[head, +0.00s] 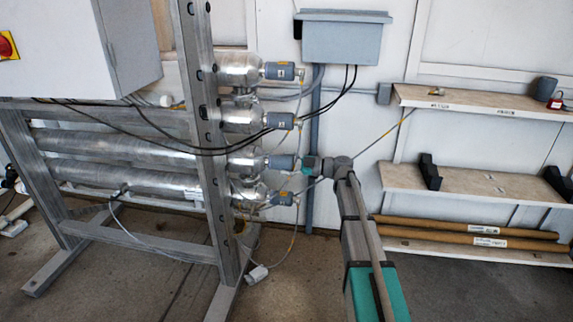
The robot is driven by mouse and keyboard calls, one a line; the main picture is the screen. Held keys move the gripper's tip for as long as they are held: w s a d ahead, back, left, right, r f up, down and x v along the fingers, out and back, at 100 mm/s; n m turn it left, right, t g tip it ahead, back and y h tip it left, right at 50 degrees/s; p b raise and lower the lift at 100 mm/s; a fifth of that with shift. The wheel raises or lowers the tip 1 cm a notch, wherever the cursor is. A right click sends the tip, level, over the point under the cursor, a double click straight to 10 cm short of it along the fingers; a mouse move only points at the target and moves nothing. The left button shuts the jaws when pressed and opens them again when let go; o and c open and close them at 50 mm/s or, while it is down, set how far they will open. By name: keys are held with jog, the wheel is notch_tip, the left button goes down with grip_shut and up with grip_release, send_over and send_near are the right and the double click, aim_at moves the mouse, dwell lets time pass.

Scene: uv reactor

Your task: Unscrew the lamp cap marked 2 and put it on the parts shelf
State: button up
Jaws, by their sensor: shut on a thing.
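Several blue-grey lamp caps stick out from the right ends of the stacked steel reactor tubes (120,178) in the head view. My gripper (300,165) is at the third lamp cap from the top (280,162) and is shut on it. The cap still lines up with its tube end. Its number is too small to read. The other caps are the top one (277,71), the second one (280,120) and the bottom one (284,198). A wooden wall shelf (470,101) with small labels on its front edge is at the upper right.
A dark grey cup (545,88) and a small red item (556,104) stand at the shelf's right end. A lower shelf (465,181) holds black brackets (430,172). Black cables (334,104) hang near the caps. A steel upright (203,140) stands left of them. The upper shelf's middle is clear.

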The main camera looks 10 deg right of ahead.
jog(key=shift+a+n, duration=0.1)
jog(key=shift+n, duration=1.3)
jog(key=shift+n, duration=2.6)
jog(key=o, duration=1.2)
jog(key=shift+d, duration=0.2)
jog(key=v, duration=1.1)
jog(key=shift+s+d, duration=0.15)
jog(key=shift+d, duration=0.15)
